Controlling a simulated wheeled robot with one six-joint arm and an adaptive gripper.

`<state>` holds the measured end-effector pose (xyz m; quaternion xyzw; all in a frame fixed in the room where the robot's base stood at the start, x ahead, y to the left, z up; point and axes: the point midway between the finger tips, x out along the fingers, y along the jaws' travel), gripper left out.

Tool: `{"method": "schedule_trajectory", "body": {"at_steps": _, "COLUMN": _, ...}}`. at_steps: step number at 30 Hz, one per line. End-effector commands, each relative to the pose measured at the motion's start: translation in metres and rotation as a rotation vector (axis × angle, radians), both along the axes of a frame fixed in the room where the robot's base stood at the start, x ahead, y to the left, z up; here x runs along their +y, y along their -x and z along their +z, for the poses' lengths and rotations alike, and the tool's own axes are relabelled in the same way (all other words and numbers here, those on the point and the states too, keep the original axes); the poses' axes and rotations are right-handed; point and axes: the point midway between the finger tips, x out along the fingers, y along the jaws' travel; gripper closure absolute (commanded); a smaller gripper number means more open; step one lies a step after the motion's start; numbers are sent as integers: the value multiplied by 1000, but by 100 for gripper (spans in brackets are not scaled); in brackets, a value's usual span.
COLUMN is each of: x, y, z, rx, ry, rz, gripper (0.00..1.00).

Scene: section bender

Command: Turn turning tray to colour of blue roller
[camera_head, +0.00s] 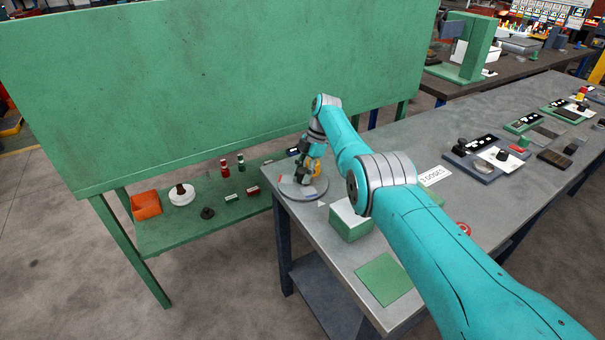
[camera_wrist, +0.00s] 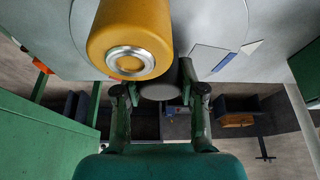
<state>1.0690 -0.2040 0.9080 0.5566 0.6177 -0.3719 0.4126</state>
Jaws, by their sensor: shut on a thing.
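My gripper, also in the head view (camera_head: 309,172), is low over the tray and shut on a dark grey round knob (camera_wrist: 160,88), which the yellow roller partly hides. A white, blue-edged marker (camera_wrist: 207,58) lies on the disc. A small pale triangle (camera_head: 321,204) lies beside the rim. I cannot make out a blue roller.
A green shelf (camera_head: 165,235) left of the table holds an orange bin (camera_head: 146,205), a white bowl (camera_head: 182,198) and red and green rollers (camera_head: 225,171). A green panel (camera_head: 210,90) stands behind. A green block with a white top (camera_head: 349,222) stands right of the tray.

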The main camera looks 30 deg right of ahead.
Motion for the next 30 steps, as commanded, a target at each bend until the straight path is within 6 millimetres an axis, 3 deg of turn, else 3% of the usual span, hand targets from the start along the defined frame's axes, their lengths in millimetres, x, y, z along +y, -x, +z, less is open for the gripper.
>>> {"method": "schedule_trajectory", "body": {"at_steps": 2, "x": 0, "y": 1, "z": -1, "rx": 3, "ry": 0, "rz": -1, "gripper": 100}}
{"method": "schedule_trajectory", "body": {"at_steps": 3, "x": -1, "y": 1, "z": -1, "rx": 3, "ry": 0, "rz": -1, "gripper": 53}}
{"method": "schedule_trajectory", "body": {"at_steps": 5, "x": 0, "y": 1, "z": -1, "rx": 2, "ry": 0, "rz": 0, "gripper": 38}}
{"method": "schedule_trajectory", "body": {"at_steps": 6, "x": 0, "y": 1, "z": -1, "rx": 1, "ry": 0, "rz": -1, "gripper": 35}}
{"method": "schedule_trajectory", "body": {"at_steps": 20, "x": 0, "y": -1, "z": 9, "rx": -2, "ry": 1, "rz": 0, "gripper": 35}}
{"method": "schedule_trajectory", "body": {"at_steps": 30, "x": -1, "y": 0, "z": 65, "rx": -2, "ry": 2, "rz": -1, "gripper": 35}}
